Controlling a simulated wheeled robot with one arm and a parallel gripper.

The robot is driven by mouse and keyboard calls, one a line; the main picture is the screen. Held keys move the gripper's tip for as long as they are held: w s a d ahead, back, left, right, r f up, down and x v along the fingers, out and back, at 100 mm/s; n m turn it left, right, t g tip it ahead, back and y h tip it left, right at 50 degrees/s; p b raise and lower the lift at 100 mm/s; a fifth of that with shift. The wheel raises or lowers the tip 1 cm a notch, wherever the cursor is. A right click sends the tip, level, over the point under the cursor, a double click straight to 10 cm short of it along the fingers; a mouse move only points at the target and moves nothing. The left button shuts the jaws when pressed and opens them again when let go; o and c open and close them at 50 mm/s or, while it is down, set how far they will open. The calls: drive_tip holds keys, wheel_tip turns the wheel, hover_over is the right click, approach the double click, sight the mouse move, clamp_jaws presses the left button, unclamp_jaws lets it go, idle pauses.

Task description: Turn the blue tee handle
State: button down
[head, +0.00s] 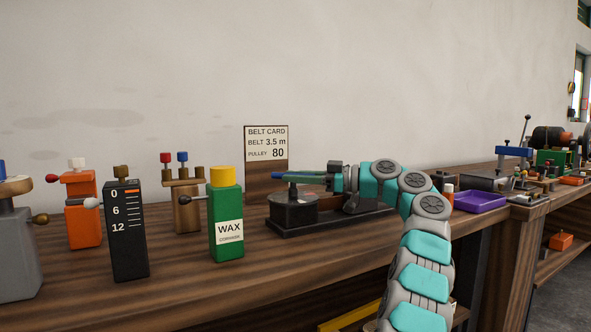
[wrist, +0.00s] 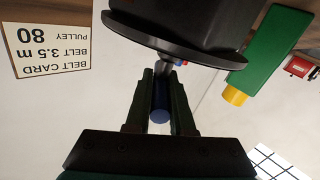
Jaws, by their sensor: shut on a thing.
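The blue tee handle (wrist: 160,98) lies between the two dark green fingers of my gripper (wrist: 164,80) in the wrist view, its round blue end facing the camera. My gripper is shut on it. A grey stem and a dark disc show just beyond the fingertips. In the head view my gripper (head: 308,178) reaches in level from the right, above a dark round housing (head: 294,212) on a black base (head: 325,222). The fingers hide most of the handle there.
A belt card (head: 267,145) stands behind the housing. A green wax bottle (head: 226,222) stands to its left, with a black gauge block (head: 129,232), an orange block (head: 82,215) and a brown block with red and blue knobs (head: 186,205). A purple tray (head: 480,201) lies to the right.

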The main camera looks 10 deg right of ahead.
drive_tip(key=shift+r, duration=0.1)
idle(0.3)
drive_tip(key=c, duration=0.8)
unclamp_jaws()
drive_tip(key=shift+v, duration=3.9)
drive_tip(key=shift+c, duration=0.2)
